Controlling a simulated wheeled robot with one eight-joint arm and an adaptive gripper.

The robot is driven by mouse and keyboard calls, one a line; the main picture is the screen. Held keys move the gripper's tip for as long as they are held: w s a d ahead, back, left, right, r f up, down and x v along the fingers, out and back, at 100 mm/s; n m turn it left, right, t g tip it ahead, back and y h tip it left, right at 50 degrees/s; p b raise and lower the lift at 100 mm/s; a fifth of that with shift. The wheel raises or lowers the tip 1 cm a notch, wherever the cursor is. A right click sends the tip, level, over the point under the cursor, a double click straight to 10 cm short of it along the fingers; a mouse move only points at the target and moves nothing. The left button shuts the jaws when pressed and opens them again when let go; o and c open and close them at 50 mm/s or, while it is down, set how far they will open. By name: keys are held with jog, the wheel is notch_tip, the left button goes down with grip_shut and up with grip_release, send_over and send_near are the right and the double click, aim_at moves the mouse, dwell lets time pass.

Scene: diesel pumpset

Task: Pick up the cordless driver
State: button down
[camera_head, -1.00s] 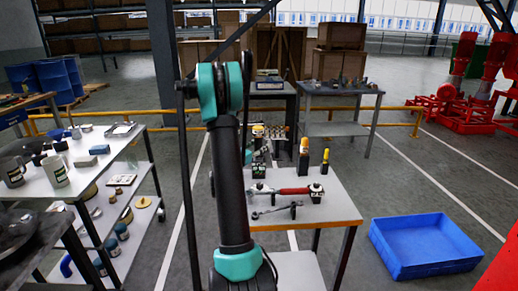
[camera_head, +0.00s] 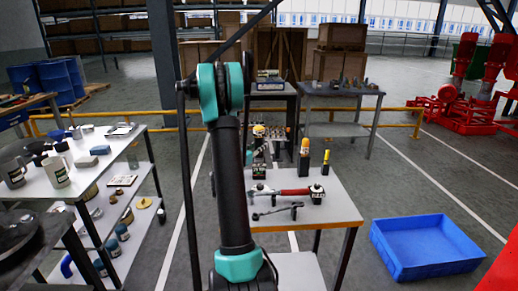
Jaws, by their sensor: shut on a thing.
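My gripper (camera_head: 259,150) is small and dark, partly hidden behind my arm's upright link, over the back left of the white-topped table (camera_head: 335,212). It is shut on a dark upright tool with a block-shaped base, which I take to be the cordless driver (camera_head: 259,170). Its outline is hard to separate from the gripper. I cannot tell whether its base touches the tabletop. Two other upright tools with yellow or orange parts stand to the right: one (camera_head: 304,152) farther back, one (camera_head: 325,162) nearer the right edge.
A blue crate (camera_head: 425,245) sits on the floor at right. A cluttered white shelf table (camera_head: 100,165) stands at left. Open floor lies between.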

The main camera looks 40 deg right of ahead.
notch_tip(320, 180, up, 20)
dwell(0.7)
jog(key=shift+f, duration=0.1)
jog(key=c, duration=1.7)
grip_release()
jog(key=shift+c, duration=0.2)
grip_shut()
jog(key=shift+a, duration=0.1)
